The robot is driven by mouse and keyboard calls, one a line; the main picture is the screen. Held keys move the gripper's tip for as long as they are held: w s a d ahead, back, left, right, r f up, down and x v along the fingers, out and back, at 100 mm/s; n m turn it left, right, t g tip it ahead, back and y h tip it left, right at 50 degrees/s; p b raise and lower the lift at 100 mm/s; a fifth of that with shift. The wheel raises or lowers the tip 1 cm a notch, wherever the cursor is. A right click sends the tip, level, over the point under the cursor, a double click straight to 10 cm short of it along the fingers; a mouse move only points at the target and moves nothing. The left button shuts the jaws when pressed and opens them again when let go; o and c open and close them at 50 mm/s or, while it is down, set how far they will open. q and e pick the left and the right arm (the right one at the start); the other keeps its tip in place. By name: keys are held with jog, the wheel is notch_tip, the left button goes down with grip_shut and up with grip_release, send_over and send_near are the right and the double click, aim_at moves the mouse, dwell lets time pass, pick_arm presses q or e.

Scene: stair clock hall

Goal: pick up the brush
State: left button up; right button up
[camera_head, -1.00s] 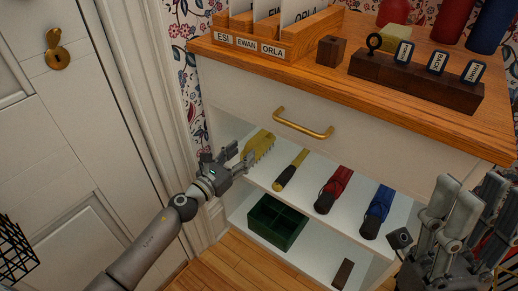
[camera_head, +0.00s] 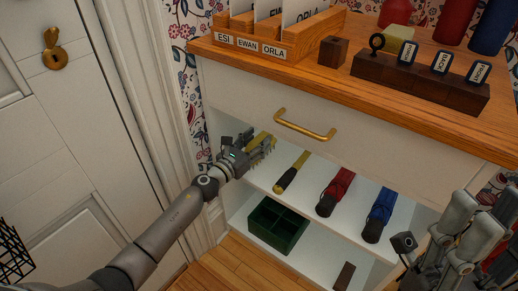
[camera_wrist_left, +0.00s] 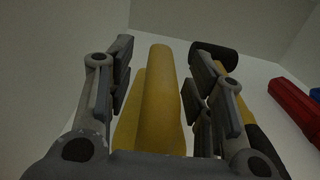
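The yellow brush (camera_head: 264,137) lies at the left end of the open shelf under the drawer, partly hidden by my left gripper. My left gripper (camera_head: 262,148) reaches over it from the left. In the left wrist view, the brush's long yellow handle (camera_wrist_left: 160,95) lies between the two parted fingers of my left gripper (camera_wrist_left: 155,85), with a visible gap at the right finger. Whether the left finger touches it I cannot tell. My right gripper (camera_head: 470,235) is at the lower right, in front of the cabinet, and its fingertip opening is unclear.
Beside the brush on the shelf lie a yellow and black rod (camera_head: 292,172), a red folded umbrella (camera_head: 336,190) and a blue one (camera_head: 380,212). A green divided box (camera_head: 277,224) stands below. The drawer handle (camera_head: 305,125) juts out above.

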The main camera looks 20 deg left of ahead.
pick_arm(q)
grip_shut()
dwell(0.3)
